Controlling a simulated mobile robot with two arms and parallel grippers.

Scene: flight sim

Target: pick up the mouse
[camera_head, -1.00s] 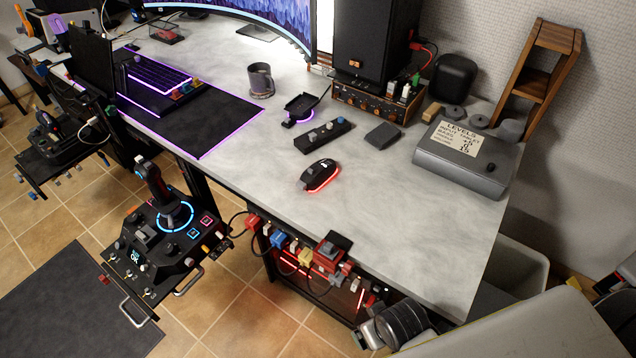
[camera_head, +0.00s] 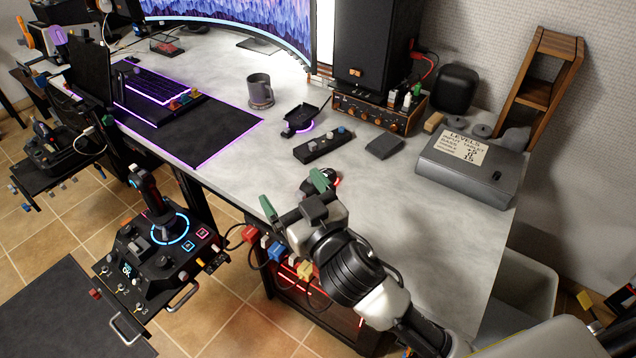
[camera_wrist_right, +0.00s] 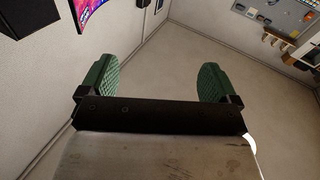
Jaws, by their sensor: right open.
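The mouse (camera_head: 334,179) is black with a red glow and lies on the grey desk (camera_head: 420,220). In the head view it is mostly hidden behind my right gripper (camera_head: 294,195); only a small part shows past the right-hand finger. My right gripper has green finger pads spread wide apart, with nothing between them. It is near the desk's front edge, just in front of the mouse. In the right wrist view the open gripper (camera_wrist_right: 157,78) faces the bare walls, and the mouse does not show. My left gripper is not in view.
Behind the mouse are a knob strip (camera_head: 323,144), a dark square block (camera_head: 385,146), a phone stand (camera_head: 300,118) and a mug (camera_head: 260,90). A grey box (camera_head: 465,175) stands to the right. A joystick panel (camera_head: 160,250) is at the left. The desk's right front is clear.

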